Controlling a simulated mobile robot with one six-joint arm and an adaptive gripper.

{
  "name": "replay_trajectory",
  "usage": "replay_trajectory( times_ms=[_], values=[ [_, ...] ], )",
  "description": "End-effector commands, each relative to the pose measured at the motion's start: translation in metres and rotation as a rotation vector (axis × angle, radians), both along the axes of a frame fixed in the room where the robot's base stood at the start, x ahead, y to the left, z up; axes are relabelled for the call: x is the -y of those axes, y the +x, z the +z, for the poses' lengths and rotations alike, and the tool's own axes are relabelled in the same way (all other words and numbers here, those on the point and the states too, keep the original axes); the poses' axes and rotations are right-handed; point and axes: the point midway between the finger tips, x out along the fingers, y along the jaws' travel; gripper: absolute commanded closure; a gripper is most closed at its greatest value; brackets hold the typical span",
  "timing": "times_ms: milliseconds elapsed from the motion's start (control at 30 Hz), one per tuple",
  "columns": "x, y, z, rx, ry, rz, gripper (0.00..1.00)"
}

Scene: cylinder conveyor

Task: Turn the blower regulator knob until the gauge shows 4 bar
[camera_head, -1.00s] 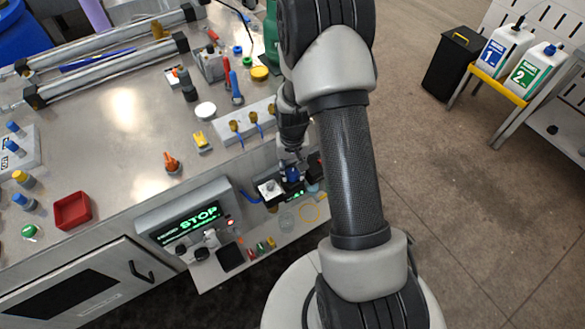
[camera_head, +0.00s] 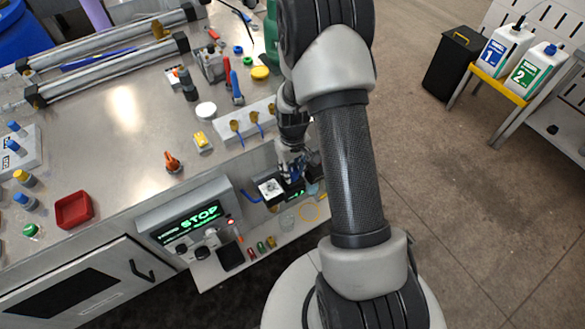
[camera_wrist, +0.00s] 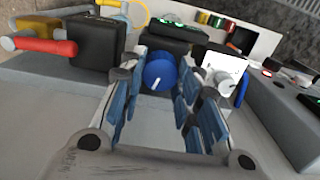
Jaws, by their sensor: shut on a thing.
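The blue regulator knob (camera_wrist: 158,68) with a white pointer line shows in the middle of the wrist view. The line points toward the bottom of that picture, tilted slightly left. My gripper (camera_wrist: 158,76) has its blue-padded fingers on both sides of the knob and is shut on it. In the head view my gripper (camera_head: 292,166) is at the panel below the bench edge and mostly hides the knob. The white square gauge (camera_wrist: 226,76) sits just right of the knob; it also shows in the head view (camera_head: 270,188). Its reading is too small to tell.
A black block with a red handle (camera_wrist: 45,46) and a yellow one stands left of my fingers. A display reading STOP (camera_head: 200,215) is left of the gauge. Bench items, including a red tray (camera_head: 73,210), stand farther off.

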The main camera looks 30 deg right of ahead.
Motion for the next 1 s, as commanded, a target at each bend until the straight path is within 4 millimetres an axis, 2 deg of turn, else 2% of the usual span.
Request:
replay_trajectory(
  times_ms=[233, 267, 567, 867, 1000],
  values=[
    [0.000, 0.000, 0.000, 0.000, 0.000, -0.001, 0.94],
    [0.000, 0.000, 0.000, 0.000, 0.000, -0.001, 0.69],
    [0.000, 0.000, 0.000, 0.000, 0.000, -0.001, 0.49],
    [0.000, 0.000, 0.001, 0.000, 0.000, -0.001, 0.49],
    [0.000, 0.001, 0.011, 0.002, -0.001, -0.001, 0.49]
  ],
)
